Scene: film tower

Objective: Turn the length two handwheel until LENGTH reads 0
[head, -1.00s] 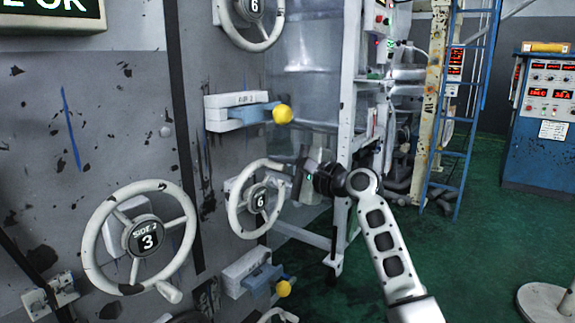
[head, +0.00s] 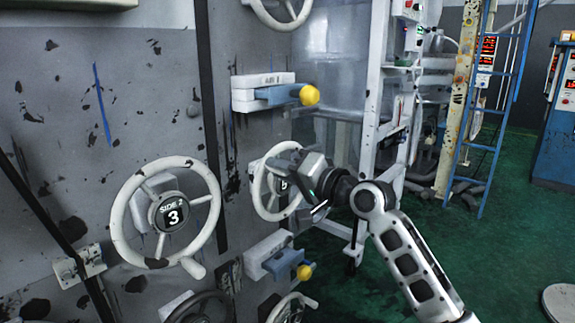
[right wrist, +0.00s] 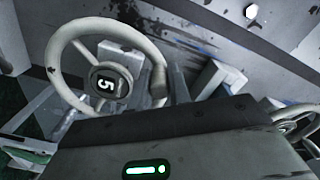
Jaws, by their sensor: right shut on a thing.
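The small white handwheel (head: 257,190) is on the right edge of the grey panel. Its dark hub (head: 284,184) is partly hidden by my gripper in the head view. In the right wrist view the handwheel (right wrist: 58,50) shows its rim, spokes and a hub digit (right wrist: 105,83) that looks like 5. Its label is too small to read. My right gripper (head: 300,178) is shut on the handwheel at its right side. The exact grip point is hidden behind the gripper housing. My left gripper is out of view. No LENGTH reading shows in these views.
A larger handwheel marked SIDE 2, 3 (head: 212,190) is to the left. Yellow-knobbed clamps (head: 309,95) (head: 304,271) sit above and below. Other wheels are at the top and bottom. A white frame (head: 375,90) stands close right; green floor (head: 500,250) is open farther right.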

